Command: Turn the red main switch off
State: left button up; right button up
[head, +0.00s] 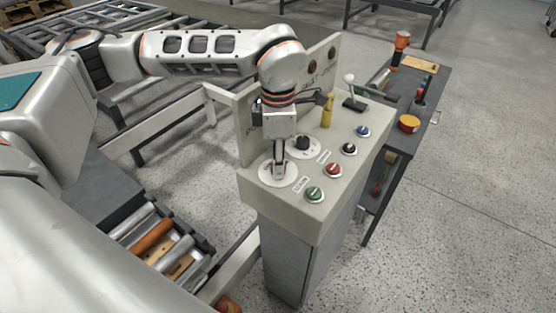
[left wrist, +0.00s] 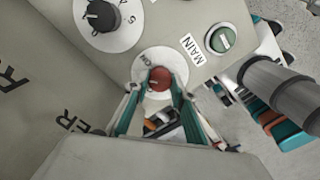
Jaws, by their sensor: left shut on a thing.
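The red main switch (left wrist: 161,77) is a round knob on a white disc on the sloped beige control panel (head: 262,184). In the left wrist view it sits between the green-lined fingers of my left gripper (left wrist: 157,88). The fingers are shut on it from both sides. In the head view my left gripper (head: 279,168) points down onto the white disc (head: 265,173) and hides most of the knob. Lettering shows on the disc near the knob, but the knob's exact setting is hard to read. My right gripper is out of view.
A black rotary knob (head: 302,143), a green button (head: 314,194), a red button (head: 333,170) and a yellow lever (head: 327,112) are close by on the panel. A joystick (head: 352,103) stands at the back. A dark cart (head: 428,100) stands to the right, rollers (head: 154,237) to the left.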

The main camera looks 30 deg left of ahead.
pick_arm(q)
jog(key=n, duration=0.4)
jog(key=shift+n, duration=0.3)
jog(key=n, duration=0.3)
jog(key=shift+b, duration=0.3)
jog(key=shift+n, duration=1.2)
jog(key=o, duration=1.1)
notch_tip(320, 180, up, 12)
